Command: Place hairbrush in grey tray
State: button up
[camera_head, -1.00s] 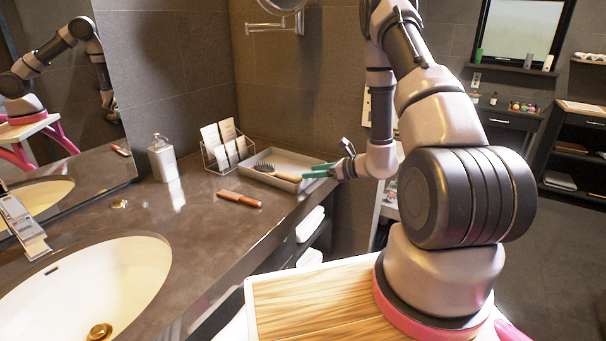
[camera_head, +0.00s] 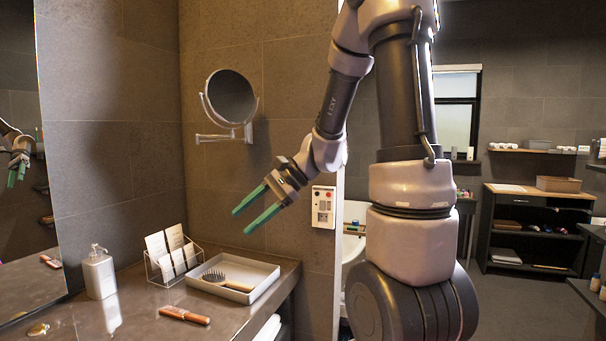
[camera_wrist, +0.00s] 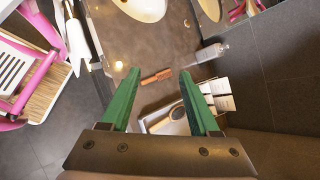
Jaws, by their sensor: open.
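The hairbrush (camera_head: 226,281) has a dark bristled head and a pale wooden handle. It lies in the grey tray (camera_head: 256,290), with its handle end by the tray's front rim. The tray sits at the far right end of the counter. My gripper (camera_head: 240,225) has green fingers, is open and empty, and hangs in the air above the tray, apart from it. In the wrist view the gripper (camera_wrist: 163,98) has its fingers wide apart. The hairbrush handle (camera_wrist: 160,124) and part of the tray (camera_wrist: 145,124) show between and behind them.
A brown-orange bar-like item (camera_head: 185,315) lies on the counter in front of the tray. A round mirror (camera_head: 230,97) juts from the wall above.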

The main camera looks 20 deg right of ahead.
jog(key=s+d+r+n+t+h, duration=0.5)
jog(key=s+d+r+n+h, duration=0.2)
jog(key=s+r, duration=0.4)
jog(key=shift+s+d+r+n+h, duration=0.15)
jog(key=shift+s+d+n+h, duration=0.35)
jog(key=shift+s, duration=0.4)
